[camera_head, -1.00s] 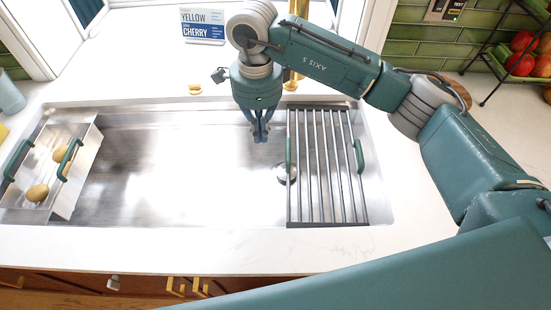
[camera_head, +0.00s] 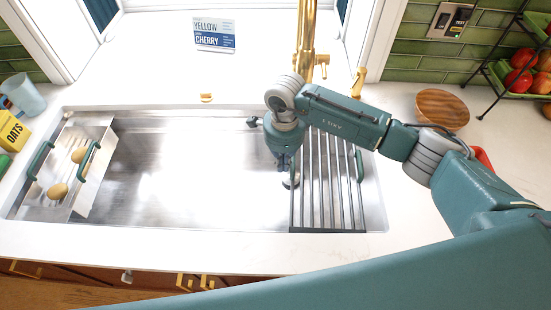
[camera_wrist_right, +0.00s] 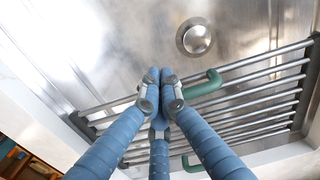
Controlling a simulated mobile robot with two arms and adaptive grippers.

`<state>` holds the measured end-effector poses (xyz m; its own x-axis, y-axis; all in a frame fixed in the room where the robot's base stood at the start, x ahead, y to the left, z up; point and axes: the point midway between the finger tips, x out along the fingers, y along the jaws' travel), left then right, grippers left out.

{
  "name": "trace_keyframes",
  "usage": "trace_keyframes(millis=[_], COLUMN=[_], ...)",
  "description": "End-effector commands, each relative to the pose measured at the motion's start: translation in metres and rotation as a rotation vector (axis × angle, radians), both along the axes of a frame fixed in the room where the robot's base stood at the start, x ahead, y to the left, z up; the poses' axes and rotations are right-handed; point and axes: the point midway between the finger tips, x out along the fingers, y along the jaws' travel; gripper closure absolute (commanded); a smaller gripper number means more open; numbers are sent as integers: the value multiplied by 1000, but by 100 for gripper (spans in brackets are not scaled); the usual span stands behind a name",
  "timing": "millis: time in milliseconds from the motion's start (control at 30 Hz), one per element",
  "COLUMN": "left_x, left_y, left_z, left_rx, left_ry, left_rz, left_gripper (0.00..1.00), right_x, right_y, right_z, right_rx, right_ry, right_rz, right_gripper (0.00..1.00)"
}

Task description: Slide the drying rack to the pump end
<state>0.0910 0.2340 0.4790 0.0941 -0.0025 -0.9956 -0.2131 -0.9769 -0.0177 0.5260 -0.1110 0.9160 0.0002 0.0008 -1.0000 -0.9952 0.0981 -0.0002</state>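The wrist view shows the near handle (camera_wrist_right: 203,84) just right of my right gripper's fingertips (camera_wrist_right: 160,78). The blue fingers are closed together with nothing visible between them; whether they touch the handle or rack edge is unclear. A gold pump-like fitting (camera_head: 358,82) stands behind the sink's right end. My left gripper is out of view.
A metal tray (camera_head: 98,185) with green handles and potato-like items (camera_head: 58,191) sits at the sink's left end. The sink's middle is bare. A drain (camera_wrist_right: 196,39) lies beside the rack. The gold faucet (camera_head: 306,40) rises behind; a wooden bowl (camera_head: 442,108) stands right.

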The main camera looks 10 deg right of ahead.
Motion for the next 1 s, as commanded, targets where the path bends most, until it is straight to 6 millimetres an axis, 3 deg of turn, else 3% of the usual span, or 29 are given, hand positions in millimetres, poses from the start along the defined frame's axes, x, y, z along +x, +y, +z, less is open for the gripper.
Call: trace_keyframes(millis=[300, 600, 1000], left_x=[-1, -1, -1], left_y=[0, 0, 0], left_z=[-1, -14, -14], left_rx=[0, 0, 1], left_ry=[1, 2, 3], left_rz=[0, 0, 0], left_gripper=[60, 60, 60], right_x=[0, -4, -4], right_y=[-2, -40, -40], right_z=[-1, -2, -1], right_rx=[0, -1, 0], right_ry=[-1, -1, 0], right_rz=[0, 0, 0], right_gripper=[100, 100, 100])
